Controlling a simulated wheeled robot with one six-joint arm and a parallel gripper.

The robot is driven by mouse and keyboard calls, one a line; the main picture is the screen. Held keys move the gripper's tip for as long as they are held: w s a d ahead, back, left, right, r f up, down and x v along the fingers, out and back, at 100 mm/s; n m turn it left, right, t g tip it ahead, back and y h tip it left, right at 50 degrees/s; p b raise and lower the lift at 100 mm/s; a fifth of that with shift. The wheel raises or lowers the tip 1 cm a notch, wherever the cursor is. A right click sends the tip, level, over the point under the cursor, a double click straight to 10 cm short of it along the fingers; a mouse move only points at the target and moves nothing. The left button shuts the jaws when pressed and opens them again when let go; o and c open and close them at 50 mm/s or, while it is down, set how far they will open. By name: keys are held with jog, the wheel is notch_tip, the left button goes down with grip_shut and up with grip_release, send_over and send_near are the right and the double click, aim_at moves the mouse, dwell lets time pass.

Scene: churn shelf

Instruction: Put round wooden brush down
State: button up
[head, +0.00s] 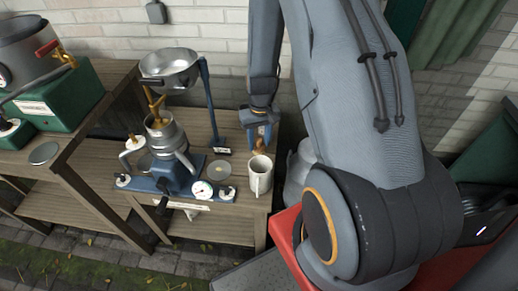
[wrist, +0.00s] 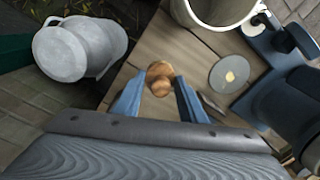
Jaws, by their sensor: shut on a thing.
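My gripper (head: 261,132) points down over the right end of the wooden table (head: 238,206), behind the white mug in the head view. It is shut on the round wooden brush (head: 259,147), whose brown wood shows below the fingers. In the wrist view the brush (wrist: 160,76) sits between the two blue fingertips (wrist: 160,98), with bare table boards around it. I cannot tell whether its lower end touches the table. Its bristles are not clear to see.
The white mug (head: 260,176) stands close in front of the brush. A round metal disc (head: 219,170) lies to the left, beside the blue-based separator machine (head: 168,150). A grey metal can (wrist: 75,48) stands off the table's edge. A second table (head: 85,120) stands left.

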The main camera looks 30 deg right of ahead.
aim_at(259, 149)
jog(key=shift+f+p, duration=0.35)
jog(key=shift+f, duration=1.7)
jog(key=shift+f, duration=0.15)
jog(key=o, duration=1.2)
jog(key=shift+c, duration=0.2)
notch_tip(259, 149, up, 11)
jog(key=shift+d+f+b, duration=0.1)
jog(key=shift+f+b, duration=0.05)
jog(key=shift+b, duration=0.9)
jog(key=shift+s+r, duration=0.1)
jog(key=shift+r, duration=0.75)
jog(key=s+a+r+n, duration=0.1)
jog(key=s+a+r, duration=0.9)
jog(key=s+r, duration=0.3)
jog(key=shift+s+a+r+t, duration=0.3)
jog(key=shift+s+a+r, duration=0.1)
jog(key=shift+s, duration=0.1)
